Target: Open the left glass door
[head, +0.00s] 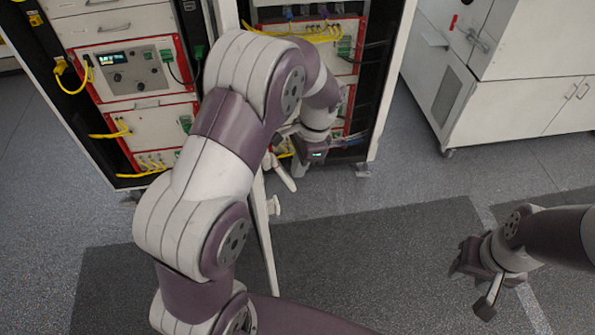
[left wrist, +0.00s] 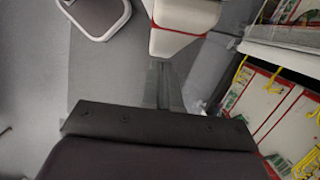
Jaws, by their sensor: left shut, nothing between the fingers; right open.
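The left glass door (head: 264,235) stands swung out from the rack in the head view. It shows nearly edge-on as a thin pale panel, with a small pale knob-like part (head: 273,207) on its right side. My left gripper (head: 313,154) is just right of the door, in front of the rack's lower part. Its fingers are hard to make out in the head view; in the left wrist view the grey fingers (left wrist: 164,86) are together and hold nothing. Whether they touch the door cannot be told. My right gripper (head: 473,286) is open and empty, over the floor at right.
The left rack bay (head: 137,82) holds red-framed units with yellow cables, and a second bay (head: 345,62) stands behind my left arm. A white cabinet (head: 510,105) stands at the right. The dark floor mat (head: 385,245) between door and right gripper is clear.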

